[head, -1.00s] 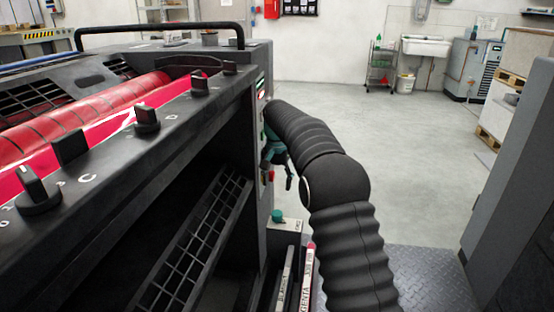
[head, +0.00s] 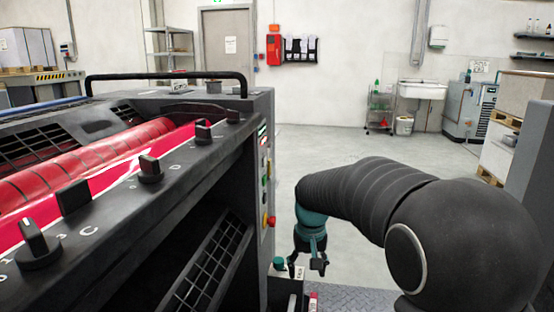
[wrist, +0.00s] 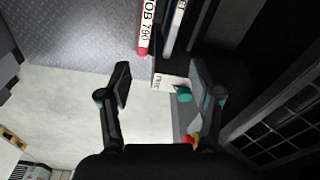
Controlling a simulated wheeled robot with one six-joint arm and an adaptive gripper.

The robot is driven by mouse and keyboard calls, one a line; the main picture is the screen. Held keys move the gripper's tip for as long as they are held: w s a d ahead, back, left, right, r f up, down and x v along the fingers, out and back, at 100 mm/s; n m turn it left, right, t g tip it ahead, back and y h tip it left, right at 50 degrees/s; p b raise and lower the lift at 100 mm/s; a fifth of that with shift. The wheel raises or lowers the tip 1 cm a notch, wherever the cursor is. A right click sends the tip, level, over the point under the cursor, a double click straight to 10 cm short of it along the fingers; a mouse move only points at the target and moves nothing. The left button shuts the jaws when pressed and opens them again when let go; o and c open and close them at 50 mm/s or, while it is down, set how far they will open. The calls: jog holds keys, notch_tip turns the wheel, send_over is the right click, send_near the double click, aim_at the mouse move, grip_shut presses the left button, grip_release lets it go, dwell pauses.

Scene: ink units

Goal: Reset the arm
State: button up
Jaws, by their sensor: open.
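My arm, in a black ribbed sleeve, reaches from the lower right of the head view toward the press's near end. My gripper (head: 308,268) hangs below its teal wrist, pointing down, just right of the press's end panel. In the wrist view my gripper (wrist: 161,84) shows two dark fingers spread wide with nothing held between them. A teal knob (wrist: 184,94) on a small labelled box (wrist: 168,82) lies beyond the fingers, nearer the right one. That teal knob also shows in the head view (head: 279,263), left of the gripper.
The dark press (head: 200,150) with red rollers (head: 100,160) and a row of knobs fills the left. Its end panel carries buttons and a red mushroom button (head: 269,221). Labelled binder-like spines (wrist: 145,30) stand by the knob box. Open grey floor (head: 345,150) lies beyond.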

jog(key=s+d+r+t, duration=0.1)
jog(key=s+d+r, duration=0.1)
jog(key=s, duration=0.7)
jog(key=s+d+r+t, duration=0.2)
jog(key=s+d, duration=0.1)
jog(key=s, duration=0.5)
jog(key=s+d+r+t, duration=0.1)
jog(key=s+d+r, duration=0.1)
jog(key=s, duration=0.7)
jog(key=shift+s+d+r+m+t, duration=0.3)
jog(key=shift+d+r+t, duration=0.1)
jog(key=shift+d, duration=0.25)
